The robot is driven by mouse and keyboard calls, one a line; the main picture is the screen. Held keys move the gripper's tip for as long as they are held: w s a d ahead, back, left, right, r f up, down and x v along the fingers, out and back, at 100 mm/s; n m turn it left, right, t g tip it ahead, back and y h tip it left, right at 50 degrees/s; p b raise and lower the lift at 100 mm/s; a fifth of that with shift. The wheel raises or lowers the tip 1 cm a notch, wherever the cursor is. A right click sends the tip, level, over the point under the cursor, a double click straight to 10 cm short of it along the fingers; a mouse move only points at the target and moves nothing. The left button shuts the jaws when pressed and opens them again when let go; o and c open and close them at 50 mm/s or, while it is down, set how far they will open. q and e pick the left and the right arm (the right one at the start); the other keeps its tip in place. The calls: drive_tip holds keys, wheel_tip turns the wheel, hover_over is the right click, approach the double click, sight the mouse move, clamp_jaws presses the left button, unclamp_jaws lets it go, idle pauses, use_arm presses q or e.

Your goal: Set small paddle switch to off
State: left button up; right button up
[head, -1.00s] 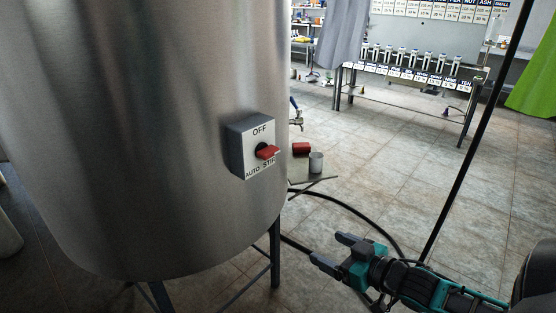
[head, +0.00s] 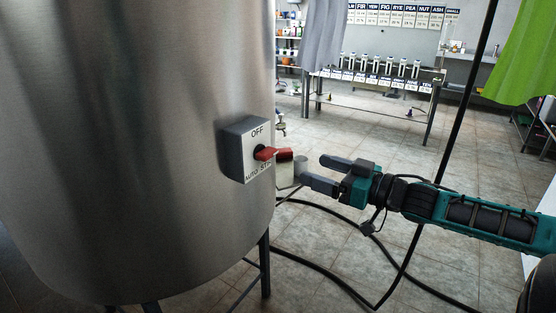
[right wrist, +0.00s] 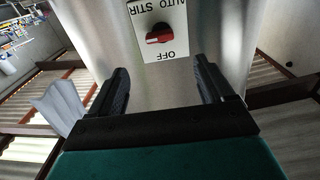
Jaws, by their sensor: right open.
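The red paddle switch (head: 265,153) is on a grey box (head: 232,150) fixed to the side of the steel tank (head: 140,130). The box's white plate reads OFF at the top and AUTO STIR at the bottom. The red paddle sticks out to the right, between the two labels. My right gripper (head: 318,174) is open and empty, to the right of the switch and apart from it, with its fingers pointing at the box. In the right wrist view the red switch (right wrist: 159,36) shows upside down beyond and between the open fingers (right wrist: 162,88). My left gripper is not in view.
Black hoses (head: 320,265) lie on the tiled floor, and a thin black pole or cable (head: 459,125) crosses in front. A long table (head: 375,108) stands at the back.

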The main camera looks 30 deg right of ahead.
sight(272, 155)
drive_tip(key=shift+b+x, duration=1.3)
drive_tip(key=shift+x, duration=3.5)
drive_tip(key=shift+w+a, duration=0.15)
drive_tip(key=shift+w, duration=0.5)
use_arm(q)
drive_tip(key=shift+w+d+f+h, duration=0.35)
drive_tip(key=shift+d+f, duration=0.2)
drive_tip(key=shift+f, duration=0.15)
use_arm(e)
drive_tip(key=shift+w+a, duration=0.1)
drive_tip(key=shift+w, duration=0.05)
drive_tip(key=shift+c, duration=0.5)
drive_tip(key=c, duration=0.9)
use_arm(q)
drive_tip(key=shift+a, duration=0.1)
use_arm(e)
drive_tip(key=shift+c, duration=0.2)
